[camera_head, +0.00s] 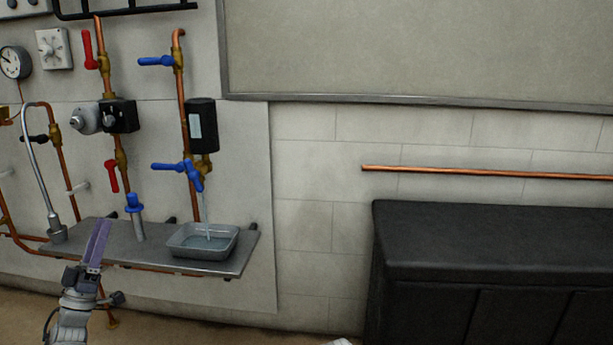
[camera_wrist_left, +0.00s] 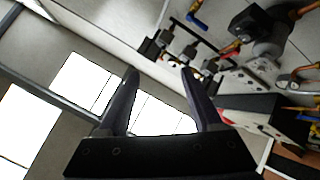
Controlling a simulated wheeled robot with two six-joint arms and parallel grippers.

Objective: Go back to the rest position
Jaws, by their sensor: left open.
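My left gripper (camera_head: 102,224) is at the lower left of the head view, in front of the metal shelf's left half. In the left wrist view its two dark fingers (camera_wrist_left: 158,73) stand apart with nothing between them. The gripper points upward, with windows and pipework beyond it in the wrist view. My right gripper is not in view.
A metal shelf (camera_head: 148,249) on the wall holds a grey tray (camera_head: 175,248). Water runs into the tray from a blue-handled tap (camera_head: 194,174). Copper pipes and red-handled valves (camera_head: 88,50) rise above.

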